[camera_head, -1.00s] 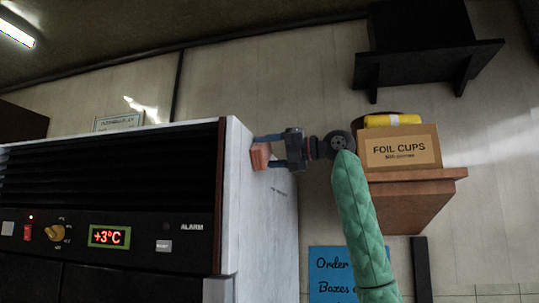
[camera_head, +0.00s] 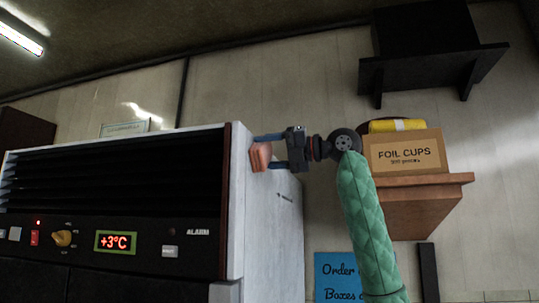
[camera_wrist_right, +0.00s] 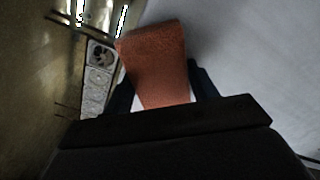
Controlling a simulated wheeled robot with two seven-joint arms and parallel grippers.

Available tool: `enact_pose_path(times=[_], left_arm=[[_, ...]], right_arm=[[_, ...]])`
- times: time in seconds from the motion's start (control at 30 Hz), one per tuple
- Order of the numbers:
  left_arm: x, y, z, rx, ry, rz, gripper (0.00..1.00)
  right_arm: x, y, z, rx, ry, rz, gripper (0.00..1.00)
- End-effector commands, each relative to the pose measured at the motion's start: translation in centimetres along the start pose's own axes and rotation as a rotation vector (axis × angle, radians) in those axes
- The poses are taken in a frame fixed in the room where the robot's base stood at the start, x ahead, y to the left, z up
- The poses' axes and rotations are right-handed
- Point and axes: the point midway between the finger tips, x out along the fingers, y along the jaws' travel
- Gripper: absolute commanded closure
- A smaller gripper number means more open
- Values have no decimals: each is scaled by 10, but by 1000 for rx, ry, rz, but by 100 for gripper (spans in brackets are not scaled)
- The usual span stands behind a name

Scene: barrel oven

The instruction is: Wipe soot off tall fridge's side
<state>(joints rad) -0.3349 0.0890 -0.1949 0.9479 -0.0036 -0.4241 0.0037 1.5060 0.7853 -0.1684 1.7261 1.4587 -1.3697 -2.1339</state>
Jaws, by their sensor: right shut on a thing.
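The tall fridge (camera_head: 268,240) fills the lower left of the head view, with its pale side facing right. Its front has a dark louvred grille and a +3°C display. My right gripper (camera_head: 270,154) is shut on a reddish-brown sponge-like block (camera_head: 259,157) at the upper part of the fridge's side. The block (camera_wrist_right: 155,62) also shows between the fingers in the right wrist view, beside a pale surface. I cannot tell whether it touches the side. A few small dark marks (camera_head: 286,197) show on the side; I cannot tell if they are soot. My left gripper is not in view.
A wooden shelf (camera_head: 425,205) to the right of my right arm holds a FOIL CUPS box (camera_head: 404,153) with a yellow roll (camera_head: 396,125) on top. A black shelf (camera_head: 430,60) is higher up. A blue sign (camera_head: 335,275) hangs below.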

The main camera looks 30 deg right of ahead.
Motion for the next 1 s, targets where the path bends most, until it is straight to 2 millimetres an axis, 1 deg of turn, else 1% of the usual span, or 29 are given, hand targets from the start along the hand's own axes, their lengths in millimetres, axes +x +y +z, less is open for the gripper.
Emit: enact_pose_path(times=[0.4,0.67,1.0], left_arm=[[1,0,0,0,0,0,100],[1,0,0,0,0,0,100],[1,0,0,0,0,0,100]], right_arm=[[0,17,-21,-3,0,0,60],[0,22,-27,-1,0,0,60],[1,37,-44,-2,1,0,60]])
